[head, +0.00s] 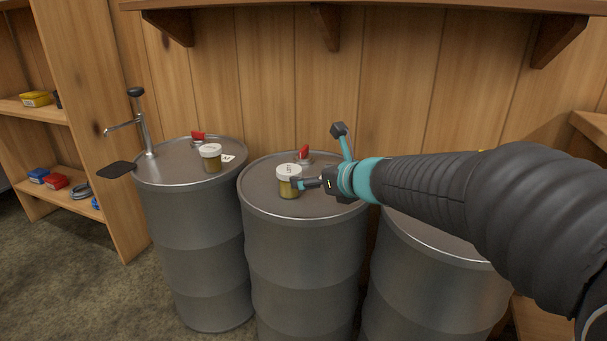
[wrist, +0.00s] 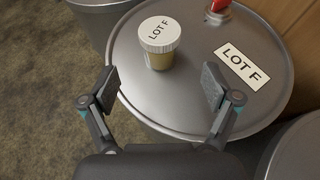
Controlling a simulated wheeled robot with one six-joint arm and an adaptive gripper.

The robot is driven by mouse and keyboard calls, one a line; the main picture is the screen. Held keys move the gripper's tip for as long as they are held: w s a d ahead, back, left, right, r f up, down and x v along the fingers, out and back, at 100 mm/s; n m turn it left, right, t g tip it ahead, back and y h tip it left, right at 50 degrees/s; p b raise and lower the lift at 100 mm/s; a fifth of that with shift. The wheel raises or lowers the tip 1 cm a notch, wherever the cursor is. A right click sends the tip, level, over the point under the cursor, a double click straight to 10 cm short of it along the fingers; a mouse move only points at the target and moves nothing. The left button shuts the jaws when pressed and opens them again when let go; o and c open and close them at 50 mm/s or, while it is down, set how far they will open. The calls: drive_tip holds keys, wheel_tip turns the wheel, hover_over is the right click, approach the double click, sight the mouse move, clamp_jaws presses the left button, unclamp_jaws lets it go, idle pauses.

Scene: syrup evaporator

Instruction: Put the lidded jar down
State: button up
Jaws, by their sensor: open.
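The lidded jar (head: 289,188) stands upright on the lid of the middle drum (head: 262,205). It has a white lid marked LOT F and an amber-brown body, clearer in the wrist view (wrist: 160,60). My gripper (head: 306,184) is low over the drum at the jar's right side in the head view. In the wrist view my gripper (wrist: 162,86) is open, its fingers apart, with the jar standing just beyond the fingertips and touching neither. A white LOT F card (wrist: 241,66) lies on the drum lid to the right of the jar; my arm hides it in the head view.
A similar jar (head: 211,160) stands on the left drum (head: 195,230), beside a pump (head: 147,130) and a card. A red-handled fitting (head: 304,154) sits at the middle drum's back. My arm partly covers the right drum (head: 425,270). A wooden shelf (head: 370,5) hangs above.

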drive_tip(key=s+d+r+m+t+h, duration=0.1)
drive_tip(key=s+d+m+h, duration=0.4)
drive_tip(key=d+m, duration=0.5)
drive_tip(key=s+d+r+m+t+h, duration=0.15)
drive_tip(key=s+d+m+h, duration=0.4)
drive_tip(key=m, duration=0.85)
drive_tip(key=s+f+m+g+y, duration=0.1)
drive_tip(key=s+f+m+g, duration=0.3)
drive_tip(key=s+m, duration=0.5)
drive_tip(key=s+a+f+m+g+y, duration=0.1)
drive_tip(key=s+f+m+g, duration=0.3)
drive_tip(key=s+f+m, duration=0.3)
drive_tip(key=s+m, duration=0.3)
drive_tip(key=shift+s, duration=0.3)
drive_tip(key=shift+y, duration=0.25)
